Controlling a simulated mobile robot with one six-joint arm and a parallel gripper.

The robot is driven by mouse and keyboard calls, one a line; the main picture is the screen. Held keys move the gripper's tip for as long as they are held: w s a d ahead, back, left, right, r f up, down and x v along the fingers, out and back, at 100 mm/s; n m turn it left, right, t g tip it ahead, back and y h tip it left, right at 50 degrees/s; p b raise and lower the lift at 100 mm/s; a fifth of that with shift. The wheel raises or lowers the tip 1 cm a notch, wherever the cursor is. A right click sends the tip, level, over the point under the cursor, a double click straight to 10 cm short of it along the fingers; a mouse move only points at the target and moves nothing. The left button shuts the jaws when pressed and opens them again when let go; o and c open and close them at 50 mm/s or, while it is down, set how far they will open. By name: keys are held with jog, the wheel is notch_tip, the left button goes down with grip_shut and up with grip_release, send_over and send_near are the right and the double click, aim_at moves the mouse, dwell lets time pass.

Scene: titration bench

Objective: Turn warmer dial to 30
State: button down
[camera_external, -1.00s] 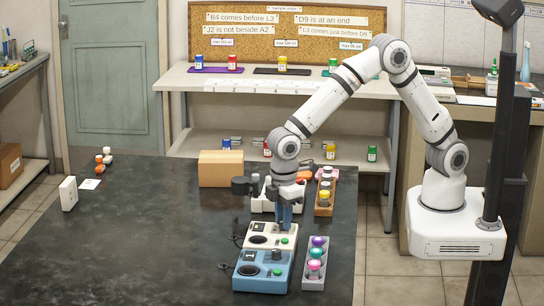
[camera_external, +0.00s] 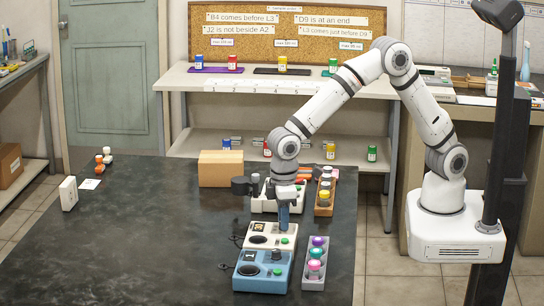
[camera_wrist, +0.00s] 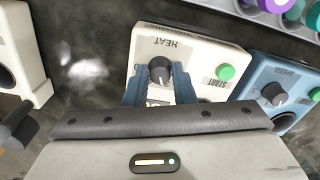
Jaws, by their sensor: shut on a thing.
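The warmer is a cream box (camera_external: 256,241) on the dark bench, behind a blue box. In the wrist view the warmer (camera_wrist: 205,50) carries the label HEAT, a green START button (camera_wrist: 225,72) and a black dial (camera_wrist: 158,68) with a pale pointer line. My gripper (camera_wrist: 160,82) has its two blue fingers on either side of the dial, shut on it. In the external view my gripper (camera_external: 284,222) points down onto the warmer's top, and its fingers hide the dial. The warmer's small display (camera_external: 258,227) is lit, but its figures are too small to read.
The blue box (camera_external: 250,284), with its own dial and green button, stands close in front. A grey rack (camera_external: 314,283) of coloured-capped items stands to the right. Another white device (camera_external: 260,206) and a cardboard box (camera_external: 221,169) stand behind. The bench's left side is mostly clear.

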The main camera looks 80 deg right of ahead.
jog(key=c, duration=1.2)
grip_release()
jog(key=shift+r, duration=0.1)
notch_tip(320, 180, up, 8)
jog(key=shift+f+b, duration=0.15)
jog(key=shift+b, duration=0.15)
